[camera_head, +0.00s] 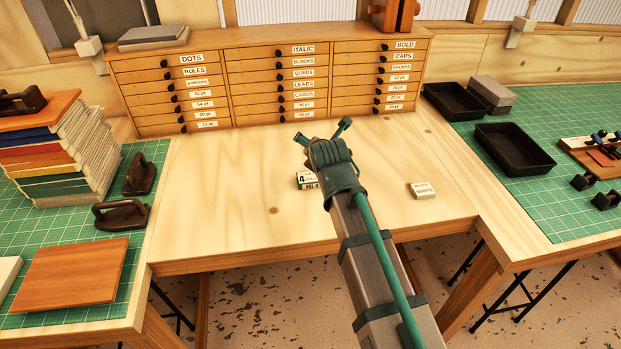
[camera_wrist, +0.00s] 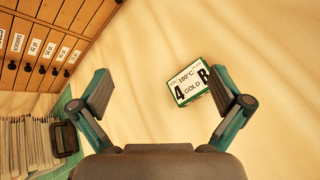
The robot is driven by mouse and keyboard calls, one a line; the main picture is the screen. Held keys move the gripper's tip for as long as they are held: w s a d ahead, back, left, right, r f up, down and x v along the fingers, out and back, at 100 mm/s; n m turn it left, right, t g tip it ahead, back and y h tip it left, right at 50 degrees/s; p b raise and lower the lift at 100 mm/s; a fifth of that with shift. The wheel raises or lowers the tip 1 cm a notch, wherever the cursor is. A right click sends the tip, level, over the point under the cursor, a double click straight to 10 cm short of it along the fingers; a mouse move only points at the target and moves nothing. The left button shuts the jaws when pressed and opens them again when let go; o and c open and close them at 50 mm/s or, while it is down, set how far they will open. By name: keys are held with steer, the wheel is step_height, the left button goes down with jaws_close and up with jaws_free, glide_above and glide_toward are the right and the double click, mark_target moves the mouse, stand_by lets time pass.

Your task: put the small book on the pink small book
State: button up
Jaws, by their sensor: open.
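A small green-and-white book (camera_head: 306,181), marked with a large 4, lies flat on the pale wooden table, partly hidden behind my wrist. My gripper (camera_head: 322,131) is open and empty above the table; the gripper also shows in the wrist view (camera_wrist: 159,80) with fingers spread wide. A small cream block with dark lettering (camera_head: 421,190) lies flat to the right. No clearly pink book shows.
A wooden drawer cabinet (camera_head: 270,75) stands along the table's back. A stack of books (camera_head: 65,150) and dark metal tools stand on the green mat at left. Black trays (camera_head: 515,148) lie on the right mat. The table around both small items is clear.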

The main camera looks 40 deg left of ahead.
mark_target(311, 177)
steer(key=shift+w+a+f+m+g+h+p, duration=0.1)
steer(key=shift+a+f+m+g+h+p, duration=0.25)
steer(key=shift+f+m+g+h+p, duration=2.6)
steer(key=shift+w+a+f+m+t+y+b, duration=0.2)
steer(key=shift+f+m+t+y+b, duration=0.8)
steer(key=shift+m, duration=5.2)
steer(key=shift+a+f+m+g+h+p, duration=0.4)
steer(key=shift+f+m+g+h, duration=0.8)
steer(key=shift+m, duration=3.35)
steer(key=shift+f+t+y, duration=0.25)
steer(key=shift+f+y, duration=0.05)
steer(key=shift+y, duration=0.05)
steer(key=c, duration=1.1)
steer(key=shift+c, duration=0.2)
steer(key=shift+r, duration=0.15)
